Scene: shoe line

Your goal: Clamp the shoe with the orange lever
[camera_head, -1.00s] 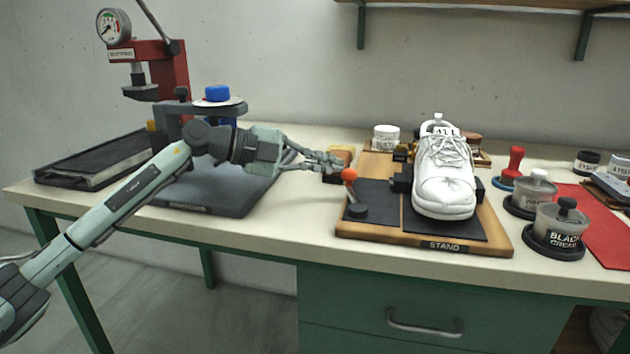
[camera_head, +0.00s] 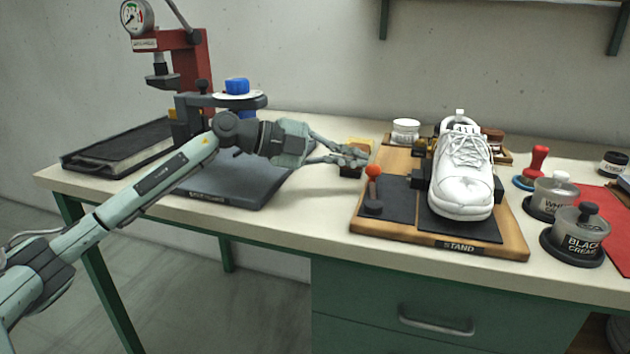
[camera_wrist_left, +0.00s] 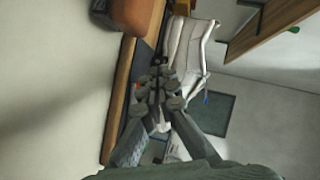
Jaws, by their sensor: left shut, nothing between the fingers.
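The white shoe (camera_head: 464,178) sits on the wooden stand (camera_head: 515,240), toe toward the front. It also shows in the left wrist view (camera_wrist_left: 190,45). A dark clamp block (camera_head: 419,179) is at the shoe's left side; I cannot tell if it touches. The orange lever (camera_head: 373,172) stands nearly upright at the stand's left side, orange knob on top. My left gripper (camera_head: 362,158) is shut and empty, just behind and left of the knob in the head view. In the left wrist view its fingers (camera_wrist_left: 160,82) hide most of the lever. My right gripper is not in view.
A brush-like block (camera_head: 359,146) lies just behind my left gripper. A red press (camera_head: 185,75) stands at the left. Cream jars (camera_head: 578,235) and a red-handled stamp (camera_head: 537,160) stand right of the stand.

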